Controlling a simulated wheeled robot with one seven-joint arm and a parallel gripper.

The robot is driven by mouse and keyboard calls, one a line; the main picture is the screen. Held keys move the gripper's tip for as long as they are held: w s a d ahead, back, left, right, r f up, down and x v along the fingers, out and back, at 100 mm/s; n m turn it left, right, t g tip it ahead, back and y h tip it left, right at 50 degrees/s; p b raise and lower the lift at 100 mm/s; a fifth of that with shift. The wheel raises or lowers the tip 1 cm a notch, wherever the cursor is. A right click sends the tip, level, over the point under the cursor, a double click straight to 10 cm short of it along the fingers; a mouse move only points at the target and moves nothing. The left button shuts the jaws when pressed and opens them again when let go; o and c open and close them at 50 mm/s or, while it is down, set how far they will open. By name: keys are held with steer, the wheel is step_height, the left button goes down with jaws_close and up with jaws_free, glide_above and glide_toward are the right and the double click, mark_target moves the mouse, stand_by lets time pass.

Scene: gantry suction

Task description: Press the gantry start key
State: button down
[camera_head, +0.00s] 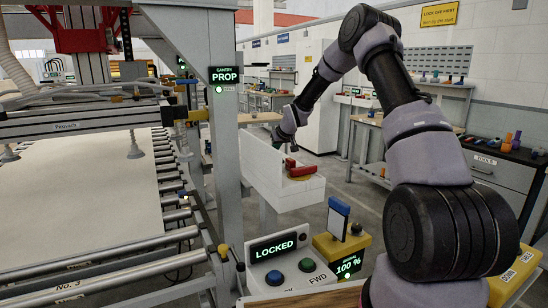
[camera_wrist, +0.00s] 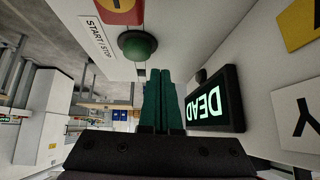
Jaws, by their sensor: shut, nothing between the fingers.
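A round green button (camera_wrist: 138,45) sits on a white panel beside a label reading START/STOP (camera_wrist: 97,37) in the wrist view. I take it for the gantry start key. My gripper (camera_wrist: 160,76) is shut and empty, its dark green fingers pointing towards the panel, just below and right of the button in the picture. I cannot tell whether they touch the panel. In the head view my gripper (camera_head: 279,141) is at the back of the white console (camera_head: 268,172), and the button is not visible there.
A lit display (camera_wrist: 211,104) reading DEAD is right of my fingers. A red handle (camera_head: 300,169) is on the console. The gantry display (camera_head: 224,75) reads PROP. A front box display (camera_head: 273,248) reads LOCKED.

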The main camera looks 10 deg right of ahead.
steer(key=r+v, duration=0.1)
steer(key=v, duration=0.9)
steer(key=shift+a+r, duration=0.25)
steer(key=shift+a, duration=0.05)
steer(key=shift+w+r, duration=0.1)
steer(key=shift+w, duration=0.05)
stand_by(0.4)
steer(key=s+d+r+m+h, duration=0.1)
steer(key=s+d+r+m, duration=0.1)
steer(key=s+r, duration=0.8)
steer(key=s+d+r+m+h, duration=0.15)
steer(key=s+r, duration=0.45)
steer(key=s, duration=0.8)
steer(key=s+d+r+m+y, duration=0.1)
steer(key=s+m, duration=0.3)
steer(key=s, duration=1.7)
steer(key=shift+s+d+r+g+y, duration=0.25)
steer(key=shift+d+g+y, duration=0.05)
steer(key=shift+y, duration=0.05)
